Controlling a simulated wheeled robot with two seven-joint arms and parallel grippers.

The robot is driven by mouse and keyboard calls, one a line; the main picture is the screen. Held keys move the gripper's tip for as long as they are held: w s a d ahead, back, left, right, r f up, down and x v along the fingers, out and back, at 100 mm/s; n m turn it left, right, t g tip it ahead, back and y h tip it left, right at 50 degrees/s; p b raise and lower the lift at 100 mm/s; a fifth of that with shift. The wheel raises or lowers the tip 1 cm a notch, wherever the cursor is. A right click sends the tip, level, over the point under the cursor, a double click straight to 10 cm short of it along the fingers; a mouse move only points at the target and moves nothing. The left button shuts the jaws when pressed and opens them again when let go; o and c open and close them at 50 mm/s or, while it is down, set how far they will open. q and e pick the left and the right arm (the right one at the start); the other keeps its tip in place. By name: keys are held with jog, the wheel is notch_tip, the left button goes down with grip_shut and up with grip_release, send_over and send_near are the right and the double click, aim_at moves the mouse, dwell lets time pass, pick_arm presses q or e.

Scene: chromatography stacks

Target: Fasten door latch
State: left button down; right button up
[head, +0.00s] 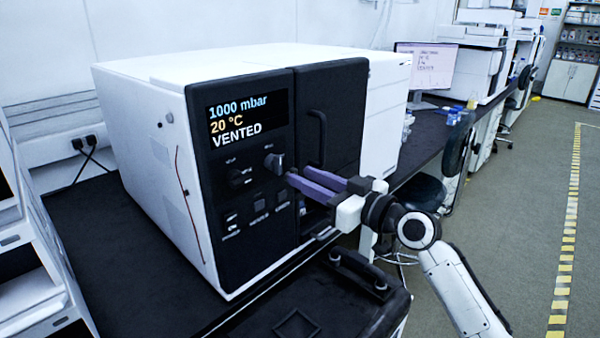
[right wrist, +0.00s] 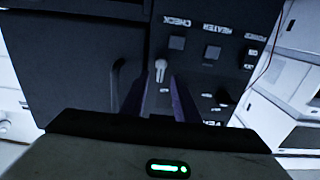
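The instrument's dark door (head: 335,95), with a black bar handle (head: 317,125), appears shut against the front. A small turning latch knob (head: 275,163) sits on the black panel just left of the door edge. In the right wrist view its pale lever (right wrist: 160,70) shows between the finger lines. My right gripper (head: 297,174) has two purple fingers, apart and empty. They point at the panel just below and right of the knob in the head view. The right gripper also shows in the wrist view (right wrist: 160,90). Contact with the knob cannot be told. My left gripper is not in view.
The white instrument box (head: 150,150) stands on a black bench. Its display (head: 248,115) reads 1000 mbar, 20 °C, VENTED. Another knob (head: 240,177) and several buttons are on the panel. A black case (head: 350,290) sits in front. Open floor lies to the right.

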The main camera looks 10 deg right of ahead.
jog(key=x, duration=0.2)
jog(key=shift+w+a, duration=0.2)
grip_shut()
